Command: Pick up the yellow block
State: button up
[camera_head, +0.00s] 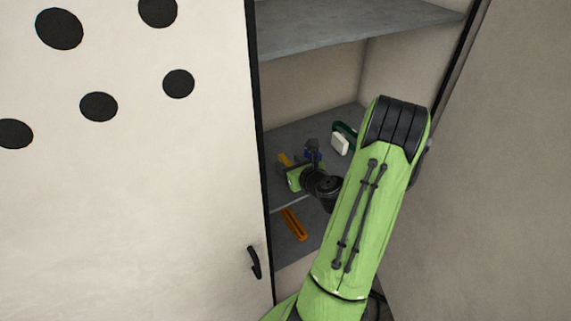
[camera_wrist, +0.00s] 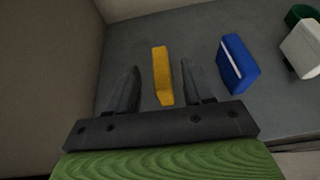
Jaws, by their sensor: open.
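The yellow block (camera_wrist: 162,75) stands on the grey shelf in the wrist view, between and just beyond the two fingers of my gripper (camera_wrist: 158,85). The gripper is open, with a finger on each side of the block. The block looks nearer the right finger, and I cannot tell whether they touch. In the head view, a small part of the yellow block (camera_head: 285,160) shows beside my gripper (camera_head: 293,168), and the rest is hidden by my wrist.
A blue block (camera_wrist: 237,63) stands right of the yellow one, with a white-and-green item (camera_wrist: 302,48) farther right. An orange object (camera_head: 294,224) lies on a lower level. The cabinet door (camera_head: 150,200) is at left, and an upper shelf (camera_head: 350,25) is above.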

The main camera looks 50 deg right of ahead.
aim_at(286, 161)
jog(key=x, duration=0.3)
jog(key=shift+w+d+f, duration=0.15)
jog(key=shift+w, duration=0.15)
jog(key=shift+s, duration=0.15)
jog(key=shift+c, duration=1.3)
grip_shut()
